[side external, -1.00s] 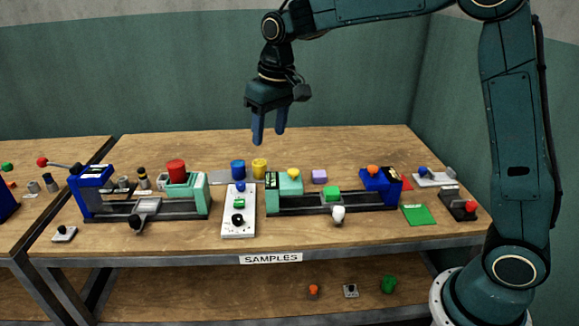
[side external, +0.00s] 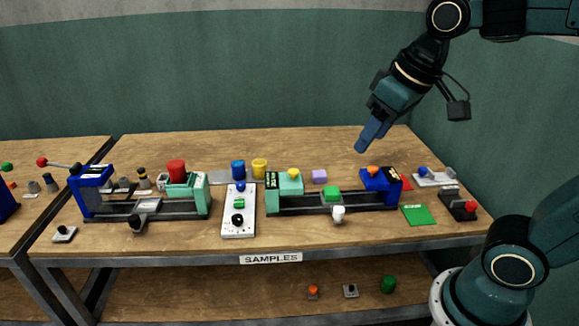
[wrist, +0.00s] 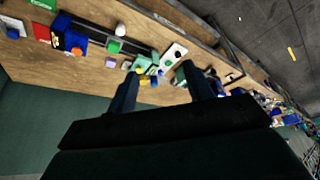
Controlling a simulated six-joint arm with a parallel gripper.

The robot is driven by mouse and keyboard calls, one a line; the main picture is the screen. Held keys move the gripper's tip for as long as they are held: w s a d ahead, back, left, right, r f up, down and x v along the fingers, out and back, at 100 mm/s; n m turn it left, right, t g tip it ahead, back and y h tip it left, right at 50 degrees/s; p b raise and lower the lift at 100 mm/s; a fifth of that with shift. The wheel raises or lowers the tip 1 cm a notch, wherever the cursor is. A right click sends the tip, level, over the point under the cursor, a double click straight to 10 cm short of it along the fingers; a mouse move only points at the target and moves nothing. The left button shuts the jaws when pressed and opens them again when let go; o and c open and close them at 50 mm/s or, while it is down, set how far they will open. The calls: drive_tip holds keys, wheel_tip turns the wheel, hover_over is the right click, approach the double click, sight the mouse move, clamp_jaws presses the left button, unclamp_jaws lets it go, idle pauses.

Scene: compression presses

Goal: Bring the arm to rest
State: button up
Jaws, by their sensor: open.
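My gripper (side external: 371,135) hangs tilted in the air above the right end of the workbench, its blue fingers pointing down and to the left. In the wrist view my gripper (wrist: 160,92) shows two fingers spread apart with nothing between them. It is open and touches nothing. In the side view the two fingers overlap. The rest of my arm reaches out of the picture at the upper right.
A shelf below holds small parts. The air around my gripper is clear.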

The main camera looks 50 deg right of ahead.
drive_tip(key=s+f+t, duration=0.1)
drive_tip(key=s+f, duration=0.2)
drive_tip(key=s, duration=0.4)
drive_tip(key=shift+s+d+f, duration=0.15)
drive_tip(key=shift+s+d, duration=0.1)
drive_tip(key=shift+s, duration=0.1)
idle(0.7)
